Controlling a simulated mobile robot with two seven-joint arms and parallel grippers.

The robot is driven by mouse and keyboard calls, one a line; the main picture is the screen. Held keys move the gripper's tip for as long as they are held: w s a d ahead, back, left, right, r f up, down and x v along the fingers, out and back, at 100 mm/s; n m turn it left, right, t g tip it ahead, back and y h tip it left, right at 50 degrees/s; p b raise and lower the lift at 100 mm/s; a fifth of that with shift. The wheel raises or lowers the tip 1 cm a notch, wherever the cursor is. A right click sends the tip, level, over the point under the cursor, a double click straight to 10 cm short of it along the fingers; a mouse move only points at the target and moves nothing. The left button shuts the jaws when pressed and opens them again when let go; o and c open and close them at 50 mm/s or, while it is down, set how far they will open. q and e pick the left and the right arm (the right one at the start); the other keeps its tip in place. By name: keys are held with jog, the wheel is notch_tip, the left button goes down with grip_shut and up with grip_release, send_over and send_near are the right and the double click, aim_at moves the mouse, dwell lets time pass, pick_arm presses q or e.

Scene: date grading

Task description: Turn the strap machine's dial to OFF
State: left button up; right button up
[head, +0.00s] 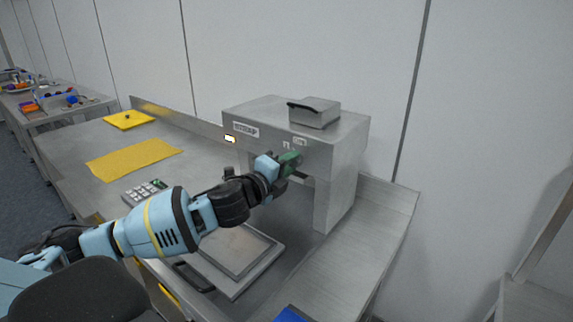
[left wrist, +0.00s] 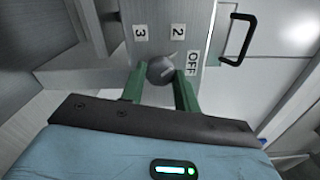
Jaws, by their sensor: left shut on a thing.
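In the head view the left gripper (head: 290,163) is at the machine's front face and hides the dial. Which label the dial points to I cannot tell. My right gripper is not in view.
A flat plate with a black handle (head: 195,277) lies in front of the machine. A keypad (head: 143,192), a yellow mat (head: 135,158) and a yellow board (head: 129,120) lie to the left. A handled lid (head: 315,112) sits on top of the machine.

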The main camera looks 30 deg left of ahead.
pick_arm(q)
jog(key=shift+m, duration=4.1)
jog(key=o, duration=1)
jog(key=shift+s+a, duration=0.2)
jog(key=shift+s, duration=1.75)
jog(key=shift+s+a, duration=0.15)
jog(key=shift+s, duration=1.8)
